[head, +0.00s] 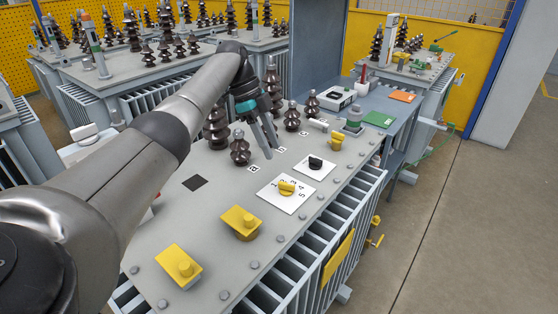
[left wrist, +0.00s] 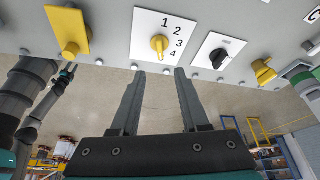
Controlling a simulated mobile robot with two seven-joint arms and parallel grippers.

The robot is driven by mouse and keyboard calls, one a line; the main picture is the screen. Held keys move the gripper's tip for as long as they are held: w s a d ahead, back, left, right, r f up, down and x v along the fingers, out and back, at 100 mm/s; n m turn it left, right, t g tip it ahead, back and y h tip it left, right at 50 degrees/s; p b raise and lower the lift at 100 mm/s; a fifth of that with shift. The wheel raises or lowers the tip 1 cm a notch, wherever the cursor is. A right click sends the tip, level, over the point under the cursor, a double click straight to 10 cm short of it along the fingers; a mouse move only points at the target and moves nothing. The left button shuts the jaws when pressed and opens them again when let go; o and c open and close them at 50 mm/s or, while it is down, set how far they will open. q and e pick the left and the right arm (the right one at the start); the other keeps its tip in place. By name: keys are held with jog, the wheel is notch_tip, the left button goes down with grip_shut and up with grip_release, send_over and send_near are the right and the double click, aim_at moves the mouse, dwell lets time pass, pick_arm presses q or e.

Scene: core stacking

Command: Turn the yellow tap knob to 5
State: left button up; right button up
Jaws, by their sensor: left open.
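The yellow tap knob (head: 287,187) sits on a white number plate (head: 272,194) on top of the grey transformer. The knob also shows in the left wrist view (left wrist: 159,46), with 1, 2, 3 and 4 readable beside it; I cannot tell which number it points at. My left gripper (head: 270,152) is open and empty, above the lid and apart from the knob, behind it in the head view. In the left wrist view its two fingers (left wrist: 160,72) point toward the knob with a gap between them. My right gripper (left wrist: 68,72) shows small in the left wrist view, its jaws unclear.
A black knob (head: 315,162) on its own white plate stands close to the yellow one. Yellow blocks (head: 241,222) (head: 180,266) and a yellow valve (head: 336,142) are on the lid. Brown ribbed insulators (head: 240,150) stand near my left gripper. A side shelf (head: 372,139) holds coloured cards.

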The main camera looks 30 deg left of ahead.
pick_arm(q)
jog(key=v, duration=0.4)
jog(key=shift+a+r, duration=0.1)
dwell(0.5)
